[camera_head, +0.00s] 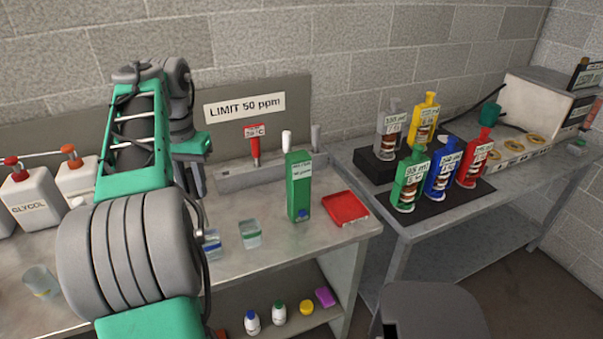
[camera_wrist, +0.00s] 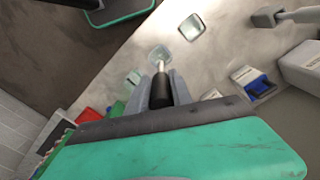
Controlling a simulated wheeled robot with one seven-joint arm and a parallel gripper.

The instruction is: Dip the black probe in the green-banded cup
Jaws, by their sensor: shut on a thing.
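My gripper (camera_wrist: 164,84) is shut on the black probe (camera_wrist: 160,92), whose thin pale tip points away from the wrist camera. In the head view my gripper (camera_head: 196,181) is above the bench, left of the rack, and the probe is not clearly seen there. The green-banded cup (camera_head: 250,234) stands clear on the bench near its front. In the wrist view it seems to be the greenish cup (camera_wrist: 133,77), left of the probe. The probe tip overlaps another clear cup (camera_wrist: 160,54) in that view; its height above it cannot be told.
The blue-banded cup (camera_head: 212,245) stands left of the green-banded one, partly hidden by my arm. A further cup (camera_head: 41,281) is far left. A green meter box (camera_head: 299,187) and red tray (camera_head: 345,208) stand right.

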